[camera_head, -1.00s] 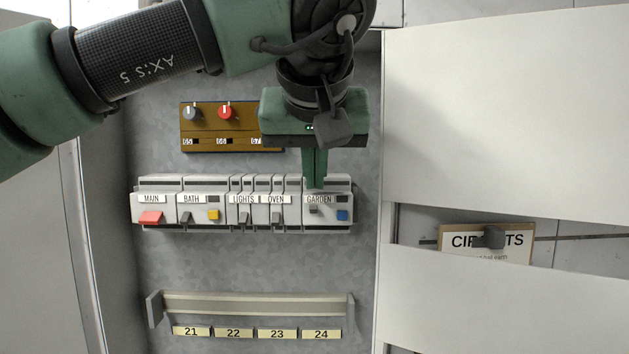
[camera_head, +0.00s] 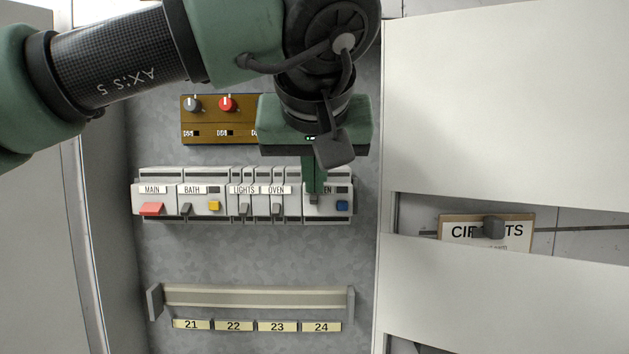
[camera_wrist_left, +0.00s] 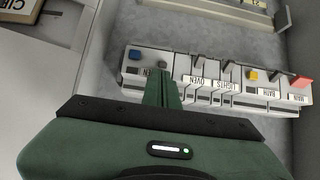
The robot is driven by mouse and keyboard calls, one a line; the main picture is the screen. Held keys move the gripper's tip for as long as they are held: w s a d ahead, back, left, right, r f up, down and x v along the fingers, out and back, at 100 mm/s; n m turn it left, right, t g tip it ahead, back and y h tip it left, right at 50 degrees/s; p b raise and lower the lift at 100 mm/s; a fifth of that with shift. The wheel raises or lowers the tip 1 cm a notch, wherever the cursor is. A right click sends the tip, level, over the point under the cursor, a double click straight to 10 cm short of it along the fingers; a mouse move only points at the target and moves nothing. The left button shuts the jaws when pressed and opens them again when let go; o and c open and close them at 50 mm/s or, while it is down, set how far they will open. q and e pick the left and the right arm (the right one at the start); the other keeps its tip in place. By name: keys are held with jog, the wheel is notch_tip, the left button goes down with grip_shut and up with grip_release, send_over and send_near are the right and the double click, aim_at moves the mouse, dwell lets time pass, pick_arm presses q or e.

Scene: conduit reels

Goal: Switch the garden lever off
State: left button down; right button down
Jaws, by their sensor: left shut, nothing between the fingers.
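The garden breaker (camera_head: 328,207) is the rightmost unit in the breaker row, its label partly covered by my fingers. Its small grey lever (camera_head: 314,199) shows just below my left gripper's fingertips (camera_head: 314,188). A blue button (camera_head: 342,205) sits to the lever's right. My left gripper is shut and empty, its fingers reaching down over the breaker's face. In the left wrist view, the fingers (camera_wrist_left: 160,84) end close to the grey lever (camera_wrist_left: 162,62); I cannot tell whether they touch it. My right gripper is not in view.
The main, bath, lights and oven breakers (camera_head: 217,197) line up to the left. A brown panel with knobs (camera_head: 215,112) is above, and an empty rail (camera_head: 255,297) is below. A white door (camera_head: 500,120) stands at the right, with a circuits card (camera_head: 486,231).

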aim_at(315, 204)
pick_arm(q)
jog(key=shift+s+f+t+b, duration=0.3)
jog(key=shift+f+t+b, duration=0.6)
jog(key=shift+b, duration=1.45)
jog(key=shift+s+f+t+b, duration=0.35)
jog(key=shift+t+b, duration=0.95)
jog(key=shift+b, duration=1.1)
jog(key=shift+s+f+t+b, duration=0.25)
jog(key=shift+f+t+b, duration=0.65)
jog(key=shift+b, duration=1.45)
jog(key=shift+w+r+p, duration=0.1)
jog(key=shift+r+p, duration=0.6)
jog(key=shift+r, duration=0.2)
notch_tip(315, 204, up, 4)
jog(key=s+p, duration=0.2)
jog(key=p, duration=0.2)
jog(key=s+f+b, duration=0.3)
jog(key=s+b, duration=0.1)
jog(key=s, duration=0.5)
jog(key=shift+s+b, duration=0.35)
jog(key=shift+b, duration=0.05)
